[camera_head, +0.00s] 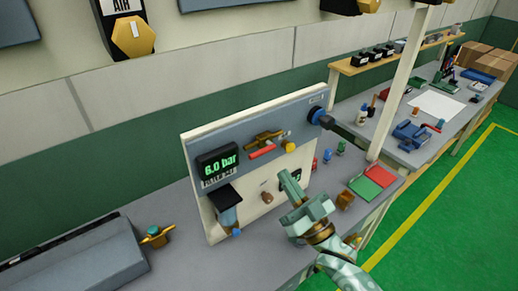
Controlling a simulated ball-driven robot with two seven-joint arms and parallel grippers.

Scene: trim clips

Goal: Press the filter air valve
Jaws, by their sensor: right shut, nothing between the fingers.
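An upright air panel (275,115) stands on the grey bench. It carries a green-lit display (219,164) reading 6.0 bar. A dark-topped unit with a blue bowl (228,214) hangs at its lower left, with a small blue part (236,232) at the bottom. A red lever (262,152) and brass fitting (264,138) sit at its upper middle, with a yellow knob (289,147) beside them. I cannot tell which part is the filter air valve. My left gripper is out of view.
A red and green tray (370,181) and small coloured parts lie right of the panel. A grey box (75,262) and brass piece (157,236) lie left. A white post (397,85) stands behind.

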